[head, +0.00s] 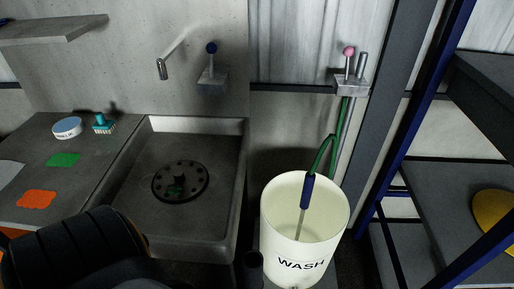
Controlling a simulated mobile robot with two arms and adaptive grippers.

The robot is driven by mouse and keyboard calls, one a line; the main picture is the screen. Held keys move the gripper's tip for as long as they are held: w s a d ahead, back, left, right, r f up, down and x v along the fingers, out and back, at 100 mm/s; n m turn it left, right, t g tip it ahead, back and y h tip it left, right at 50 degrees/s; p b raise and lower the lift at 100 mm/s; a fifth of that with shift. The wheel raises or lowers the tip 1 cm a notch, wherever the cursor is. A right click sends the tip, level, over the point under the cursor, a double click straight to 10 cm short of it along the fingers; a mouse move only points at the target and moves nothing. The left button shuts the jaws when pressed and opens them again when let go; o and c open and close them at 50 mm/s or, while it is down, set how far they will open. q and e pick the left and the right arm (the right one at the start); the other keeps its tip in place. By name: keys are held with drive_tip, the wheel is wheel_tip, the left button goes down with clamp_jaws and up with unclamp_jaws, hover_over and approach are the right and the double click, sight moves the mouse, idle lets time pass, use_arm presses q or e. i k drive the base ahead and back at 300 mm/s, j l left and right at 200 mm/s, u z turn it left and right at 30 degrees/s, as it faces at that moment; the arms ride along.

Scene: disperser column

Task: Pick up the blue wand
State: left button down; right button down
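The blue wand (307,191) stands in a white bucket (334,232) marked "WASH". Its blue handle is up near the rim and its thin grey shaft goes down inside. It leans slightly, and its lower end is hard to make out. A green hose (322,152) arches from the top of the handle to the wall fitting behind. Nothing grips the wand. Neither of my grippers can be made out. A dark padded part of my arm fills the lower left and hides part of the counter.
A grey sink (222,160) with a round drain (180,182) is left of the bucket. The counter holds a white round tub (68,127), a teal brush (103,124), a green patch (63,160) and an orange patch (37,199). Blue-edged shelving (400,160) stands close at right.

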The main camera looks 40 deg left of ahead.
sight(309, 182)
drive_tip(key=u, duration=0.8)
